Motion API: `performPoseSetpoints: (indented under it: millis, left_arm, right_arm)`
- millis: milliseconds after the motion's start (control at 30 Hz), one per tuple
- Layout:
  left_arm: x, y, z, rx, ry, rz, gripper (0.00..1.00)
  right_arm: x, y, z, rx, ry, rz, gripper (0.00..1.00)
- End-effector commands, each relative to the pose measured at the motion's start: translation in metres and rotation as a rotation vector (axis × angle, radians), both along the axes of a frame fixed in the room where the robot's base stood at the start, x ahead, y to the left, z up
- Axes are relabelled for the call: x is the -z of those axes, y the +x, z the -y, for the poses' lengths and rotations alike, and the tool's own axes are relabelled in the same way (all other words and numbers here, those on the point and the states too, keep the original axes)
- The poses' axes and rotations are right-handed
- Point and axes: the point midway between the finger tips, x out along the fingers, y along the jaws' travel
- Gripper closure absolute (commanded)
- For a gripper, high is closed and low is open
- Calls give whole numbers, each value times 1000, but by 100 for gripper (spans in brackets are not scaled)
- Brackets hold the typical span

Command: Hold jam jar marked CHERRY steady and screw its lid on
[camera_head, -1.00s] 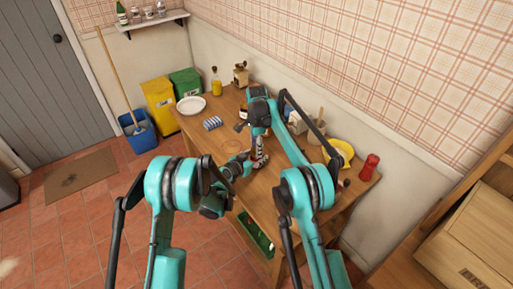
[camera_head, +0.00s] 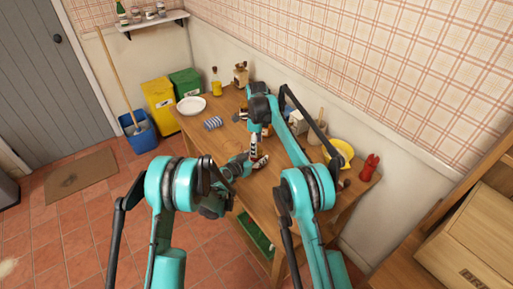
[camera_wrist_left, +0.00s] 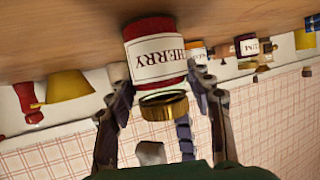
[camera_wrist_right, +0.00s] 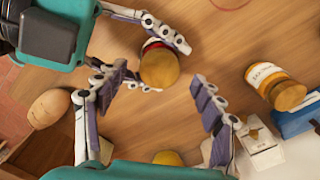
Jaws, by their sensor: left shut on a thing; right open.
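The red jam jar marked CHERRY (camera_wrist_left: 157,52) stands on the wooden table and appears upside down in the left wrist view. A gold lid (camera_wrist_left: 165,106) is at its mouth; I cannot tell how tightly it sits. In the right wrist view the lid (camera_wrist_right: 159,68) covers most of the jar from above. My left gripper (camera_wrist_left: 163,82) is shut on the jar, one finger on each side; it shows in the head view (camera_head: 248,166). My right gripper (camera_wrist_right: 157,92) is open above the lid, its fingers apart and empty.
Another gold-lidded jar (camera_wrist_right: 268,82) stands to the right in the right wrist view. A tan rounded object (camera_wrist_right: 48,108) lies at left.

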Motion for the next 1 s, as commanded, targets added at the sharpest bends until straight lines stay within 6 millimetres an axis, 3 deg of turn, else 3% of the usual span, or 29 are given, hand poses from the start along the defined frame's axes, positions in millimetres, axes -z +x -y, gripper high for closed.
performPoseSetpoints:
  millis: [300, 700, 733, 800, 1000]
  left_arm:
    - [0, 0, 0, 1, 1, -1, 100]
    - [0, 0, 0, 1, 1, -1, 100]
    - [0, 0, 0, 1, 1, -1, 41]
    - [0, 0, 0, 0, 1, 0, 25]
    - [0, 0, 0, 0, 0, 0, 25]
  right_arm:
    - [-50, 0, 0, 1, 0, 0, 31]
    - [-59, 0, 0, 1, 0, 0, 31]
    - [-59, 0, 0, 1, 0, 0, 31]
    - [-59, 0, 0, 1, 0, 0, 31]
    - [-59, 0, 0, 1, 0, 0, 31]
